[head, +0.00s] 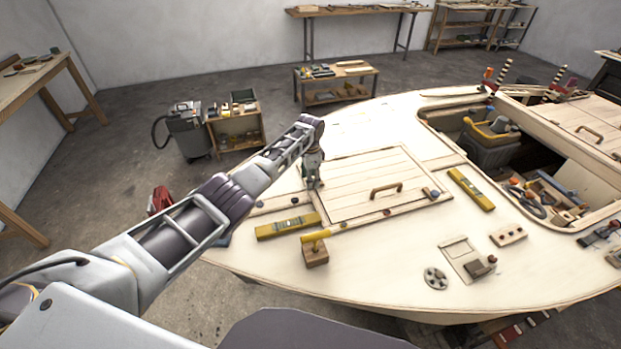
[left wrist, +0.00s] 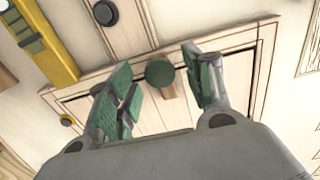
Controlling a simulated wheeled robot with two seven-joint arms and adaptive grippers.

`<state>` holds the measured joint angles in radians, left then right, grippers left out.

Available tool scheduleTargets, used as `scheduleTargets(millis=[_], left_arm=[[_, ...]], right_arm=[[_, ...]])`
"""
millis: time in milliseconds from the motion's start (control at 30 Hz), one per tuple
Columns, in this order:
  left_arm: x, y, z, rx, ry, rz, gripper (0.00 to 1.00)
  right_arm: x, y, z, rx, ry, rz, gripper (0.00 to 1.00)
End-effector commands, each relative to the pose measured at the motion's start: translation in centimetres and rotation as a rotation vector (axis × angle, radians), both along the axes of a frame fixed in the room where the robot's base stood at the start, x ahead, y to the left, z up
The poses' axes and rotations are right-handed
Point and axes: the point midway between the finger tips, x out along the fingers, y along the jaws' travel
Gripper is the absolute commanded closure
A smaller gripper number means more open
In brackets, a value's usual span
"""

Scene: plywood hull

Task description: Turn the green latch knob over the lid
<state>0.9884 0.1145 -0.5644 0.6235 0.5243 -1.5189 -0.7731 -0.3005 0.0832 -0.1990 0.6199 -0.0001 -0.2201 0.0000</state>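The green latch knob (left wrist: 160,73) shows in the left wrist view as a round cap with a short wooden latch bar (left wrist: 170,90) under it. My left gripper (left wrist: 157,66) is open, with one green-padded finger on each side of the knob. I cannot tell whether either finger touches it. In the head view, my left gripper (head: 313,176) points down at the far left corner of the planked lid (head: 350,181), and the knob is hidden there. The lid lies flat in its frame and has a wooden handle (head: 386,188). My right gripper is not in view.
A yellow level (head: 288,225) and a yellow-handled tool on a wooden block (head: 315,255) lie before the lid. Another level (head: 471,188) lies to its right. Small dark knobs (head: 433,193) sit around the lid. The open cockpit (head: 540,160) is at right. Bare deck (head: 385,260) lies in front.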

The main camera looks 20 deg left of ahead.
Motion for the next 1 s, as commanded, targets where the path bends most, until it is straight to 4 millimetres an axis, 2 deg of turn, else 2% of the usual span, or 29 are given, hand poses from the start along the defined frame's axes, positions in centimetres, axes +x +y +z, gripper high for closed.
scheduleTargets(millis=[267, 467, 667, 1000], left_arm=[[0.0, 0.0, 0.1, 0.000, 0.000, 0.001, 0.49], [0.0, 0.0, 0.9, 0.000, 0.000, 0.000, 0.49], [0.0, 0.1, 2.7, 0.001, -0.001, 0.000, 0.49], [0.1, 0.0, 7.7, 0.000, -0.001, 0.000, 0.49]], right_arm=[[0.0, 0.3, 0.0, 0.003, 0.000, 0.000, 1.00], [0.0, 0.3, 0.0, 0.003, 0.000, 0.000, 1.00], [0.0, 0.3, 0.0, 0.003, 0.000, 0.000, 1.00], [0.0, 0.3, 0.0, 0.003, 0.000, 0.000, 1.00]])
